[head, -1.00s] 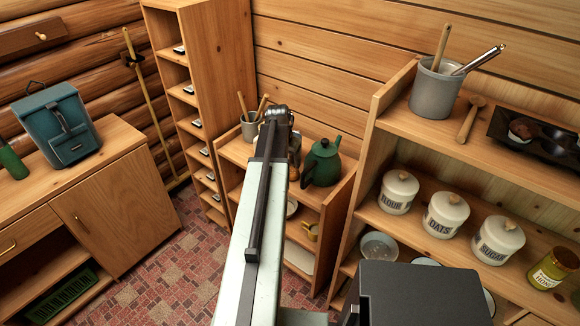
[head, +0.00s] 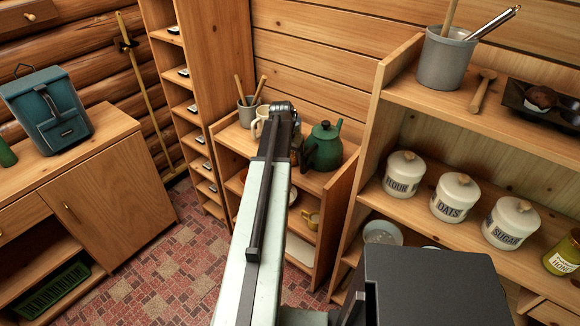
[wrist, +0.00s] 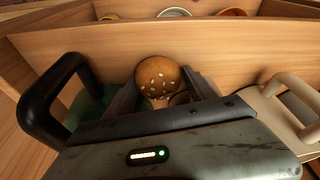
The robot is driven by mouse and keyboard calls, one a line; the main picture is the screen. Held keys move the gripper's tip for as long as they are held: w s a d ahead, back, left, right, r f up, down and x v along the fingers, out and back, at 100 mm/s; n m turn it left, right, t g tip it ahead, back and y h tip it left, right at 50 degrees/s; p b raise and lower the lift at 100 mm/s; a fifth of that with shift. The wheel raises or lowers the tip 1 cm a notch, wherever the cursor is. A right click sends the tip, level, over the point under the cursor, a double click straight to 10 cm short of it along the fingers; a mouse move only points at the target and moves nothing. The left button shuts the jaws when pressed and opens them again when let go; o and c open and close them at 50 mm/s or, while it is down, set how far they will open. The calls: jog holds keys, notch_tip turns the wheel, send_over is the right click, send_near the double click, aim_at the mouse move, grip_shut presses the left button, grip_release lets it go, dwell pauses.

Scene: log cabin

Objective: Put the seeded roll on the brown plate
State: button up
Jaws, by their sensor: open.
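The seeded roll (wrist: 158,76), round and brown with pale seeds, is in the wrist view between the fingers of my gripper (wrist: 160,94). My gripper is open, with one finger on each side of the roll; I cannot tell whether either touches it. In the head view my own arm hides the roll and most of the gripper, at the low cabinet's top (head: 235,140). I cannot pick out the brown plate for certain; an orange-brown dish (wrist: 232,12) shows only partly at the wrist view's top edge.
A green kettle (head: 323,147) stands right of my arm, its black handle (wrist: 42,105) close to the gripper. A cream mug (head: 261,121) stands on the left, its handle (wrist: 291,95) also close. A tall shelf (head: 420,120) with canisters is at right. Floor (head: 160,270) is open at left.

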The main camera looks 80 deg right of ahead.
jog(key=shift+r, duration=0.1)
jog(key=shift+c, duration=0.5)
jog(key=c, duration=1)
jog(key=shift+r+p, duration=0.4)
jog(key=shift+p, duration=0.1)
notch_tip(320, 180, up, 3)
jog(key=p, duration=0.3)
jog(key=shift+r, duration=0.2)
jog(key=w+a, duration=0.2)
jog(key=a, duration=0.2)
jog(key=w+a+p, duration=0.1)
jog(key=w+a, duration=0.2)
jog(key=a, duration=0.2)
jog(key=w+a+r, duration=0.1)
jog(key=w+a, duration=0.2)
jog(key=a, duration=0.1)
jog(key=shift+w+a, duration=0.1)
jog(key=shift+a, duration=0.3)
